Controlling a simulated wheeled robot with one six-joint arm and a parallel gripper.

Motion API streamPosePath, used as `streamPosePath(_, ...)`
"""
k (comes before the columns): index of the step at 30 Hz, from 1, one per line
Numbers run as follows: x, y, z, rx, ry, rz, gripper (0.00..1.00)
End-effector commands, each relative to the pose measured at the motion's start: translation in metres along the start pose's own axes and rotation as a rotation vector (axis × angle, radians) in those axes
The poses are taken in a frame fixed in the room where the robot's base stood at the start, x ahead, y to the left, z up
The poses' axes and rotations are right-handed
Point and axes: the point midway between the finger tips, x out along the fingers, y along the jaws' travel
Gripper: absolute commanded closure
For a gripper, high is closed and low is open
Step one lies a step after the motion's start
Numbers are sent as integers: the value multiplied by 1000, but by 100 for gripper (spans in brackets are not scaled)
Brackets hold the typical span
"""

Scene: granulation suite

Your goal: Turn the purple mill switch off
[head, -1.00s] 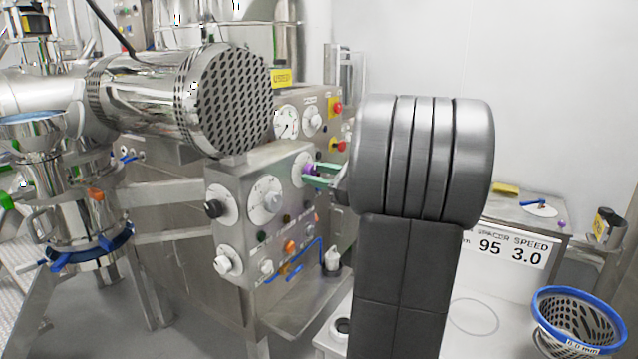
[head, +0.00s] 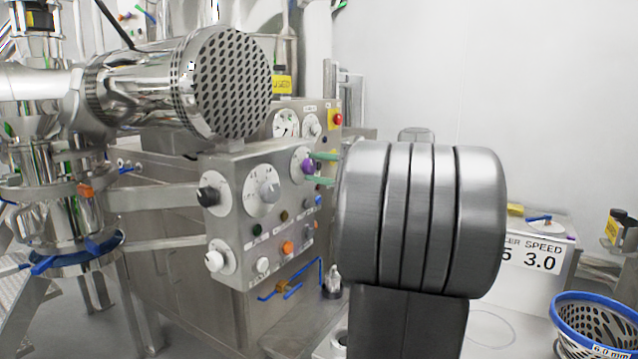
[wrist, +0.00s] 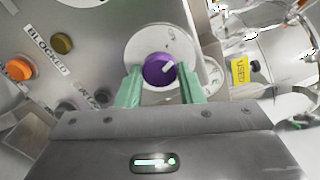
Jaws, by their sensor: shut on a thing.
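The purple mill switch (head: 308,166) is a round knob on a white dial plate, at the upper right of the steel control panel (head: 234,224). In the wrist view the knob (wrist: 160,70) shows face on, with a white mark pointing up and right. My gripper (wrist: 161,86) has green fingers, one on each side of the knob, and is shut on it. In the head view the fingers (head: 322,169) reach the knob from the right, one above the other. My dark wrist hides what lies behind it.
A perforated steel drum (head: 228,85) juts out above the panel. A blue-rimmed basket (head: 603,306) stands at the lower right.

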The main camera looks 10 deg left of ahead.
Motion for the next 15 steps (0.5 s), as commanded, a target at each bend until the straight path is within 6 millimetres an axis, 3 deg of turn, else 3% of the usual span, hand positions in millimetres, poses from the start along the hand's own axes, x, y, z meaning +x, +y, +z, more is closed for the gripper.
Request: streamPosePath(15,0,2,0,-293,-1,1,89)
